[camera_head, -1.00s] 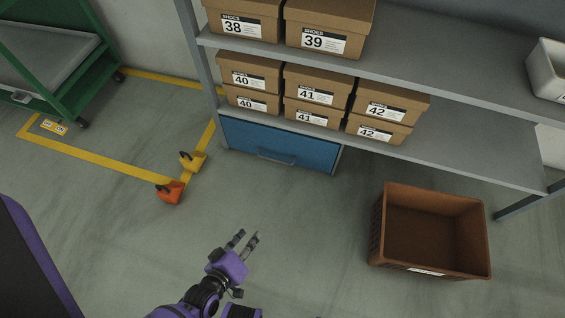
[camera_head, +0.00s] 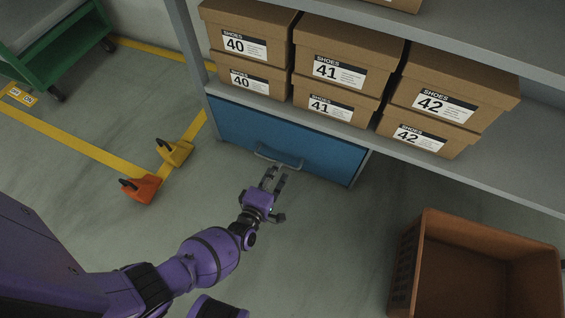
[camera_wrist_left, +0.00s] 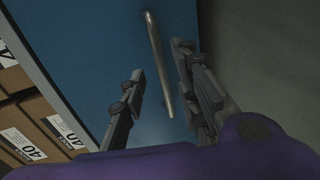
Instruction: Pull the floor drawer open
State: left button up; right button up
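The floor drawer (camera_head: 310,150) has a blue front and sits under the lowest shelf board; it looks closed. Its grey bar handle (camera_head: 279,157) runs along the front. My left gripper (camera_head: 273,180) is open, its fingertips close to the handle. In the left wrist view the handle (camera_wrist_left: 158,62) lies between the two fingers of my left gripper (camera_wrist_left: 157,85), against the blue drawer front (camera_wrist_left: 100,45). I cannot tell whether a finger touches it. My right gripper is not in view.
Shoe boxes (camera_head: 345,68) stand on the shelf above the drawer. A brown crate (camera_head: 411,262) stands on the floor at the right. An orange object (camera_head: 141,188) and a yellow one (camera_head: 174,152) stand on the floor at the left. Floor in front of the drawer is clear.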

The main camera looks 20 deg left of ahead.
pick_arm(q)
jog(key=b+x, duration=0.2)
jog(key=x, duration=0.3)
grip_shut()
dwell(0.3)
